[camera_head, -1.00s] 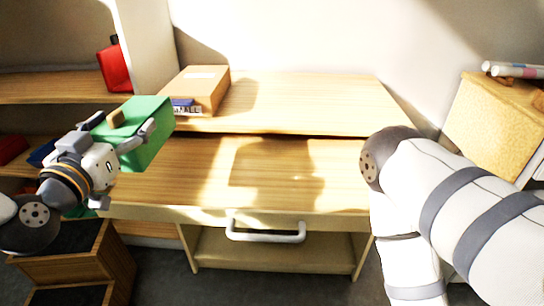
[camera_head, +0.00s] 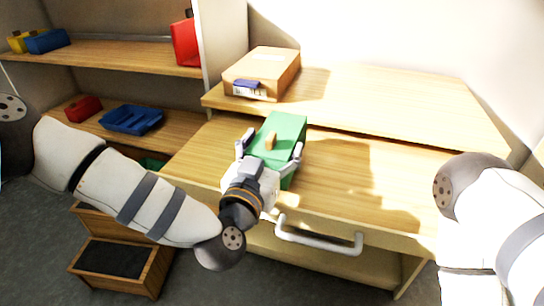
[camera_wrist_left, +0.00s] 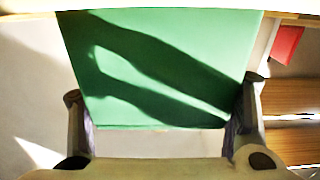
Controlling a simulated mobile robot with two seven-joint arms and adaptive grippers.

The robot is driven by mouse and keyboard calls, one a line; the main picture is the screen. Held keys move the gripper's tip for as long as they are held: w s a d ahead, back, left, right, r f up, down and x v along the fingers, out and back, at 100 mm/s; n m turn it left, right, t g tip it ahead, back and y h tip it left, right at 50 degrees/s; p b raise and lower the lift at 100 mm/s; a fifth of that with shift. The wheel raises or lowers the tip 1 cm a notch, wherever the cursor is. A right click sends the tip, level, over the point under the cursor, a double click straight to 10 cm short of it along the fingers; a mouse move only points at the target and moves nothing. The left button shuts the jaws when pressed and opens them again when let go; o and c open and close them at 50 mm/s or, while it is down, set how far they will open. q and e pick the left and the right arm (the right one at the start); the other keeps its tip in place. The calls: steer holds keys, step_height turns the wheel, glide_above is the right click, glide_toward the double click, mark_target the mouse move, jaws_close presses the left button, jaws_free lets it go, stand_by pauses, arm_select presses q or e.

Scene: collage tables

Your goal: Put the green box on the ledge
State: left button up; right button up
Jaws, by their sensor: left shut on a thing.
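The green box (camera_head: 283,130) has a small wooden knob on its top. My left gripper (camera_head: 270,152) is shut on it, with one finger on each side. The box is in front of the ledge (camera_head: 380,98), over the lower desk top (camera_head: 345,190); I cannot tell whether it touches the desk. In the left wrist view the green box (camera_wrist_left: 165,70) fills the middle between the two fingers. The ledge is the raised wooden shelf along the wall, with clear surface on its right. My right arm shows at the right, but its gripper is out of view.
A cardboard box (camera_head: 262,70) stands on the ledge's left end. A drawer handle (camera_head: 318,237) juts from the desk front. Shelves at left hold a blue tray (camera_head: 132,119), a red box (camera_head: 84,108) and a red container (camera_head: 186,43). Wooden steps (camera_head: 125,262) stand below.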

arm_select(q)
step_height(320, 180, down, 3)
steer(key=shift+r, duration=0.2)
steer(key=shift+a+r, duration=0.1)
steer(key=shift+r, duration=0.05)
arm_select(e)
steer(key=shift+s+f, duration=0.25)
arm_select(q)
steer(key=o, duration=1.3)
